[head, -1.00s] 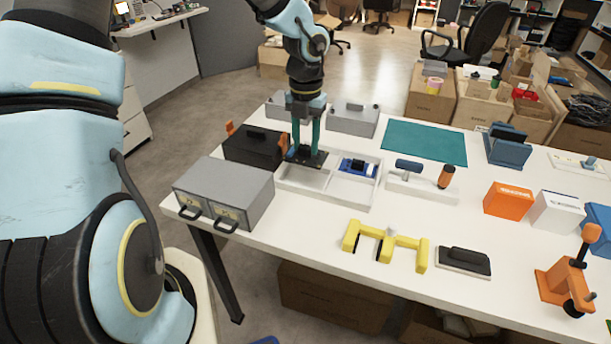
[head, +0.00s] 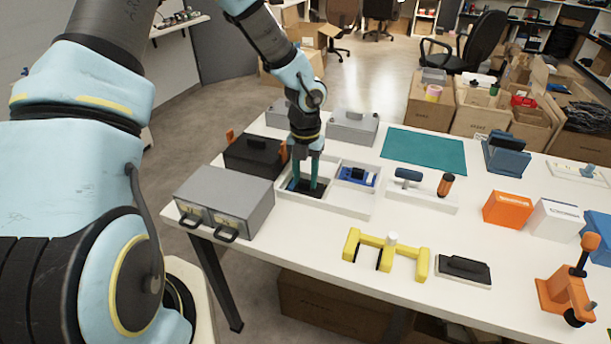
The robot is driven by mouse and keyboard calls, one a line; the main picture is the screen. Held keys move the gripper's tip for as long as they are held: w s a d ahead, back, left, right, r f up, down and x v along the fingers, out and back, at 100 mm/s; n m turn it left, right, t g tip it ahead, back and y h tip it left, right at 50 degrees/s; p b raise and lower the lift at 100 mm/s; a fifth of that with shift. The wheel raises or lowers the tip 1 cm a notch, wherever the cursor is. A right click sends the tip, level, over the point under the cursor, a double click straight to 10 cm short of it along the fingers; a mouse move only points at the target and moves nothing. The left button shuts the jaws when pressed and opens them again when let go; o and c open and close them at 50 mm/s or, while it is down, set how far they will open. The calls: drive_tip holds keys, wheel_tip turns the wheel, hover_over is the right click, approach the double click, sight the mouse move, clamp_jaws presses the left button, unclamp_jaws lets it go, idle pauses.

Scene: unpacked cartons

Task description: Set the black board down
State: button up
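The black board (head: 322,189) is low in the left compartment of the white divided tray (head: 343,206), at the left of the table. It looks roughly flat; whether it touches the tray floor is hard to tell. My gripper (head: 306,186) points straight down over it, with its two green fingers at either side of the board's raised middle part. The fingers appear closed on that part, though the contact is small and partly hidden. A blue board (head: 358,176) with a black part lies in the tray's right compartment.
A black case (head: 252,155) and a grey two-drawer box (head: 225,200) stand left of the tray. Grey cases (head: 353,127) stand behind it. A white holder (head: 425,198) with tools is to the right, and yellow brackets (head: 387,251) are in front. The teal mat (head: 425,150) is bare.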

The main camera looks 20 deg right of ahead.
sight(306, 181)
drive_tip(key=o, duration=0.5)
drive_tip(key=shift+c, duration=0.2)
wheel_tip(306, 181, up, 12)
drive_tip(key=shift+r, duration=0.15)
drive_tip(key=s+a+r+m, duration=0.2)
drive_tip(key=a+m, duration=1.2)
drive_tip(key=a, duration=0.1)
drive_tip(key=s+a+r+m+t, duration=0.1)
drive_tip(key=s+a+r+m, duration=0.1)
drive_tip(key=a+m, duration=1.2)
drive_tip(key=shift+a+t, duration=0.3)
drive_tip(key=shift+a, duration=0.3)
